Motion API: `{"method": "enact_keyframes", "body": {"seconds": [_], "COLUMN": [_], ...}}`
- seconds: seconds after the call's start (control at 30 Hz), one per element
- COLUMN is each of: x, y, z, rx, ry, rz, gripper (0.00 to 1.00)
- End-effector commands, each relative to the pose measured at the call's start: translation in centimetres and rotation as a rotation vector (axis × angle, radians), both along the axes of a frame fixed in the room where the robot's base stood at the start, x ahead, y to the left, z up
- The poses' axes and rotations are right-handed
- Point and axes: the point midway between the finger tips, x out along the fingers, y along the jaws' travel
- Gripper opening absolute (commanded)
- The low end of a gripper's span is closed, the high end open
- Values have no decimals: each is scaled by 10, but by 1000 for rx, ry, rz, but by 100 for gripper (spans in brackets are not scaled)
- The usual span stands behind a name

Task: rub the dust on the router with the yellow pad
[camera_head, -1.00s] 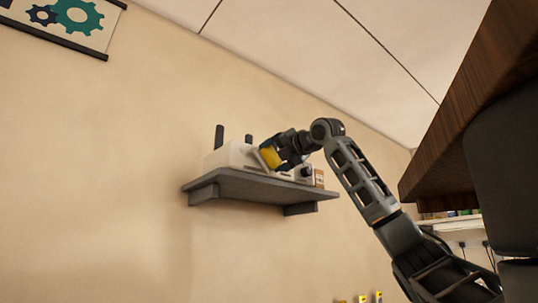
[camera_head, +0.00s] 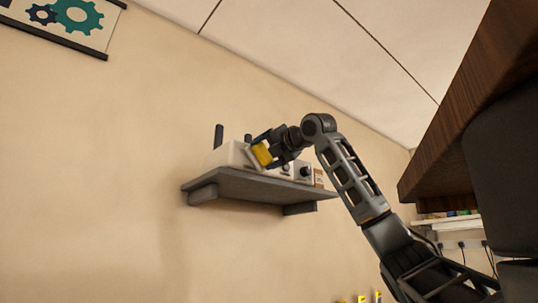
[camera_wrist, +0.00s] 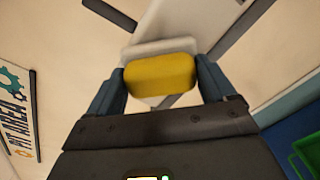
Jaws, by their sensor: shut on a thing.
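The router (camera_head: 228,156) is a white box with dark upright antennas, standing on a dark grey wall shelf (camera_head: 235,184). My gripper (camera_head: 263,149) is shut on the yellow pad (camera_head: 261,154), at the router's right end. In the wrist view the pad (camera_wrist: 160,77) sits between the two fingers, with a pale layer along its far side. The white router (camera_wrist: 185,20) shows just beyond it, with dark antennas beside it. I cannot tell whether the pad touches the router. No dust can be made out.
Small boxes with dark round fronts (camera_head: 304,172) stand on the shelf right of the router, partly behind my gripper. A gear poster (camera_head: 65,20) hangs at the upper left. A dark wooden edge (camera_head: 470,100) juts in at the right. The wall below the shelf is bare.

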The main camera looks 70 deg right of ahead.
Motion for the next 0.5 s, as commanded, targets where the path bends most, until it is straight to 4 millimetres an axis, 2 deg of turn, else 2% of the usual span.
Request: {"method": "enact_keyframes", "body": {"seconds": [0.5], "x": [17], "y": [29], "z": [0], "rx": [-2], "ry": [0], "rz": [1], "gripper": [59]}}
